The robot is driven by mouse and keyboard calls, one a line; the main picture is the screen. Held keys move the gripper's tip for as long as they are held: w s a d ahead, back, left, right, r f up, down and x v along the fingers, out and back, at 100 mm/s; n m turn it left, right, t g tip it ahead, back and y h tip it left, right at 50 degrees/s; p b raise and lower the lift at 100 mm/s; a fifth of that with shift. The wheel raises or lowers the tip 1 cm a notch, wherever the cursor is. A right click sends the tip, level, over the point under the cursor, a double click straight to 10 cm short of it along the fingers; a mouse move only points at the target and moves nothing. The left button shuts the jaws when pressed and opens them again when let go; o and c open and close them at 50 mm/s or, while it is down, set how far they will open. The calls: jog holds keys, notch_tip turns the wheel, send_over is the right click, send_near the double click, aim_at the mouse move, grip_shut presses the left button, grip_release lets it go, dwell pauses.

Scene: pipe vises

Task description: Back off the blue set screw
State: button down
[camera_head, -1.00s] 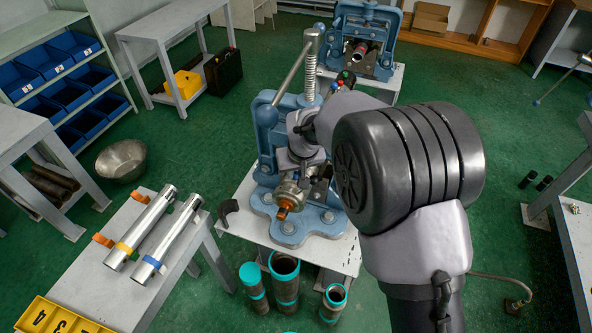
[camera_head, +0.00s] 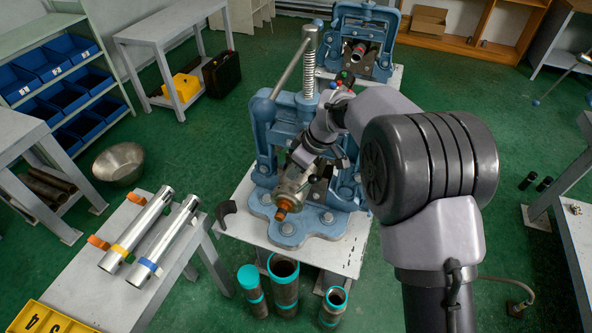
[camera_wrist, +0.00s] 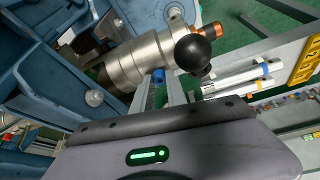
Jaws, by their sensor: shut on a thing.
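The blue set screw (camera_wrist: 158,75) shows as a small blue head under the silver stepped fitting (camera_wrist: 145,60) in the wrist view. My gripper (camera_wrist: 158,82) reaches to it from below and is shut on it; the contact is mostly hidden by the gripper's body. A black ball knob (camera_wrist: 193,53) and a copper-orange end (camera_wrist: 210,32) sit at the fitting's right. In the head view, my gripper (camera_head: 300,162) is just above the fitting (camera_head: 290,186), which points toward the front with its orange tip (camera_head: 283,209). The screw cannot be made out there.
The blue vise (camera_head: 263,125) stands on a white table (camera_head: 343,255), with a slanted bar beside its spring column. A black hook-shaped part (camera_head: 225,213) lies left. Several teal-ringed pipes (camera_head: 284,285) stand in front. Two silver tubes (camera_head: 137,232) lie on the left table.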

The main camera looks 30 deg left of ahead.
jog(key=shift+w+r+n+g+p, duration=0.1)
jog(key=shift+n+g+p, duration=0.45)
jog(key=shift+n, duration=0.65)
jog(key=shift+w+n+g+h+p, duration=0.1)
jog(key=shift+n+g+h+p, duration=0.3)
jog(key=shift+n+p, duration=0.85)
jog(key=shift+n, duration=0.35)
jog(key=c, duration=1.3)
grip_release()
jog(key=p+v, duration=0.1)
jog(key=v, duration=0.4)
jog(key=p+v, duration=0.1)
jog(key=v, duration=0.5)
jog(key=p+v, duration=0.2)
jog(key=v, duration=0.4)
jog(key=shift+w+d, duration=0.2)
jog(key=shift+d, duration=0.15)
